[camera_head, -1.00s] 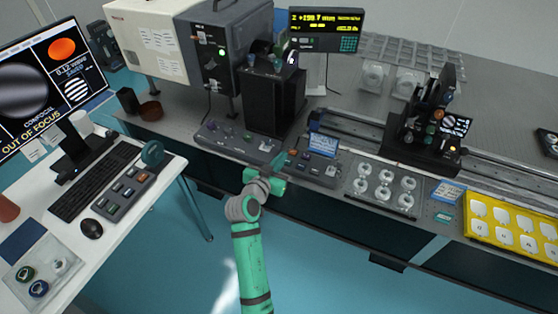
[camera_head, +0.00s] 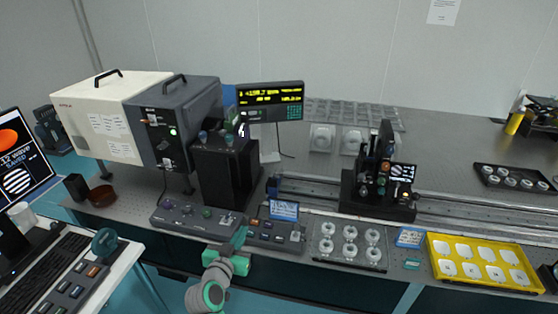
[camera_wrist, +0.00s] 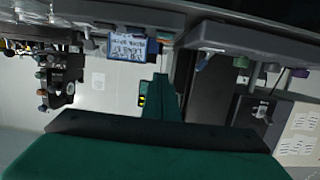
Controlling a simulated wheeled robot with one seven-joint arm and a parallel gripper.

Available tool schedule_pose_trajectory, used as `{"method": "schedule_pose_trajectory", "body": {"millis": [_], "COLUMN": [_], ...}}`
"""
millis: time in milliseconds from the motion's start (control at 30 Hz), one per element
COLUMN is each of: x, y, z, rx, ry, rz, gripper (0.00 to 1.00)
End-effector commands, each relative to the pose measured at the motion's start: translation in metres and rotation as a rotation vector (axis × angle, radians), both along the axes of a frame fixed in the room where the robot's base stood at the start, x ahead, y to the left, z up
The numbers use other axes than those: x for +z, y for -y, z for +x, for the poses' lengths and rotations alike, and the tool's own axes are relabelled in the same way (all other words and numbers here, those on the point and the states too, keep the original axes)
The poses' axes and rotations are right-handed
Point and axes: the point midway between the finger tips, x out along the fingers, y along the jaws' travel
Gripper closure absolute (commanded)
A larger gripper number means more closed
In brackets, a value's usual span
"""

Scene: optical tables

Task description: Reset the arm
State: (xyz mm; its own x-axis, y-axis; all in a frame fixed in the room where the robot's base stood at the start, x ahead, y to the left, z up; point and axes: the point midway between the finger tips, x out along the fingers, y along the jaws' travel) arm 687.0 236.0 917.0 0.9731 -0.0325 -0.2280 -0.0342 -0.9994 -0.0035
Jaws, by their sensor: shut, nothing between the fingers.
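My green arm reaches up from the bottom of the head view, and my gripper (camera_head: 239,238) is at the front edge of the optical table (camera_head: 450,165), by the control boxes. Its fingers are shut and empty. In the wrist view the closed green fingers (camera_wrist: 167,95) point toward the table equipment, which appears upside down. A grey control box with knobs (camera_head: 190,217) lies just left of the fingers, and a second control box (camera_head: 275,235) lies to their right. I cannot tell whether the fingers touch either box.
A black upright unit (camera_head: 225,172) stands behind the control boxes. Right of them are a tray of white round parts (camera_head: 348,261) and a yellow tray (camera_head: 433,256). A rail-mounted optical stage (camera_head: 380,190) stands behind. A desk with a keyboard (camera_head: 45,275) is at left.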

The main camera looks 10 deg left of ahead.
Motion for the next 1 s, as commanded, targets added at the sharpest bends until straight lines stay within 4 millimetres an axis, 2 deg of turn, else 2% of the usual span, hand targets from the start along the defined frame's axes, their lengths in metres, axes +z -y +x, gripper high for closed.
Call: {"method": "schedule_pose_trajectory", "body": {"millis": [167, 367, 500, 700, 833, 1000], "x": [-0.017, -0.069, -0.101, -0.131, -0.143, -0.147], "y": [0.011, 0.046, 0.072, 0.107, 0.128, 0.152], "z": [-0.01, -0.051, -0.089, -0.149, -0.189, -0.244], "rx": [0.014, 0.068, 0.107, 0.147, 0.164, 0.173], "ry": [-0.013, -0.047, -0.066, -0.082, -0.087, -0.084], "rz": [-0.011, -0.034, -0.044, -0.045, -0.041, -0.031], "gripper": [1.0, 1.0, 1.0, 1.0, 1.0, 1.0]}}
